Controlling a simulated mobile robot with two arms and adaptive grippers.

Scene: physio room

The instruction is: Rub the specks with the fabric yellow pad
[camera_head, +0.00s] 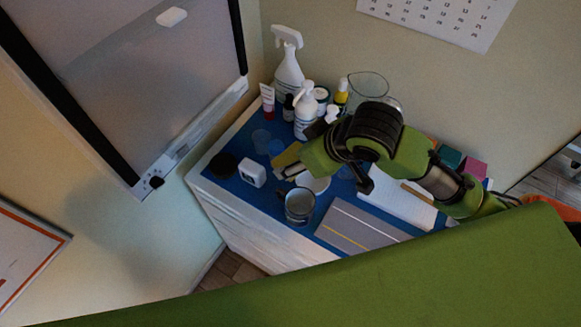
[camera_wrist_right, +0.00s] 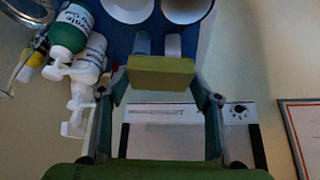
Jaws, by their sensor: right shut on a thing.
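The yellow fabric pad (camera_head: 286,156) is over the blue top of a white cabinet, near the middle of the head view. My right gripper (camera_head: 291,168) is shut on it. In the right wrist view the pad (camera_wrist_right: 161,72) spans the space between the two fingertips of my right gripper (camera_wrist_right: 160,90). I cannot tell whether the pad touches the blue surface (camera_head: 228,184). I cannot make out any specks; the pad and arm hide part of the surface. My left gripper is not in view.
A spray bottle (camera_head: 288,72), a pump bottle (camera_head: 305,112) and a glass beaker (camera_head: 368,86) stand at the back. A small white box (camera_head: 252,173) and a metal mug (camera_head: 299,207) stand near the front edge. A grey notebook (camera_head: 360,228) lies right of the mug.

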